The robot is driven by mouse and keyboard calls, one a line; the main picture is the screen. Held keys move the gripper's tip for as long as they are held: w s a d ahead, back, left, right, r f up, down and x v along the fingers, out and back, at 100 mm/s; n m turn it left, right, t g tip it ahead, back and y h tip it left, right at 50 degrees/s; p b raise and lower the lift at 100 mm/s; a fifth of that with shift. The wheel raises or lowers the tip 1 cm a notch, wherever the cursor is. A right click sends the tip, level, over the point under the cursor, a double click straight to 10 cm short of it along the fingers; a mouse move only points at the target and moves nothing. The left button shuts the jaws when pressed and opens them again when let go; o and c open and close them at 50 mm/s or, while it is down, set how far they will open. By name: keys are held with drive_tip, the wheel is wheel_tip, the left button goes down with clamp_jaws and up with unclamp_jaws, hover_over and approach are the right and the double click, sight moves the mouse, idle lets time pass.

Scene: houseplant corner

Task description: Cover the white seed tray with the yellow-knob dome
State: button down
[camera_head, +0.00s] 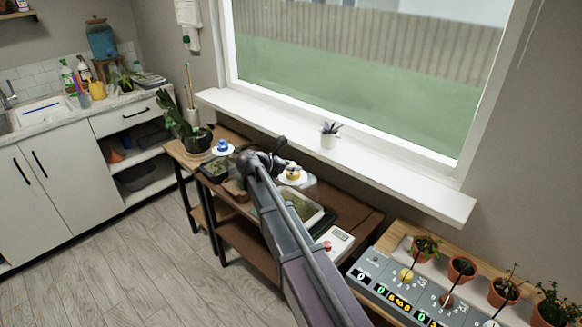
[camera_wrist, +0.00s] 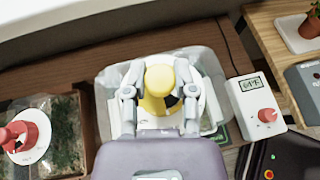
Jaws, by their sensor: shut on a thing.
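The yellow-knob dome, a clear cover with a pale round top plate, has its yellow knob (camera_wrist: 158,78) between my gripper's fingers (camera_wrist: 160,92) in the wrist view. My gripper (camera_head: 277,170) is shut on that knob. In the head view the dome's knob (camera_head: 292,169) shows just right of my gripper. The white seed tray (camera_head: 318,222) lies on the brown bench, partly hidden by my arm, with green-brown contents. The dome appears above or over the far part of the tray; I cannot tell whether they touch.
A red-knob dome (camera_wrist: 22,138) is left of the held dome, beside green growth. A blue-knob dome (camera_head: 222,147) stands farther left. A white control box (camera_wrist: 256,103) with a red dial is close on the right. Potted seedlings (camera_head: 462,268) stand beyond; the windowsill (camera_head: 380,171) runs behind.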

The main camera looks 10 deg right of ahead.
sight(287, 174)
drive_tip(key=shift+f+b, duration=1.5)
drive_tip(key=shift+f, duration=0.25)
drive_tip(key=shift+f+b, duration=1.75)
drive_tip(key=shift+b, duration=0.05)
idle(1.5)
drive_tip(key=shift+c, duration=1.8)
unclamp_jaws()
drive_tip(key=shift+r, duration=0.15)
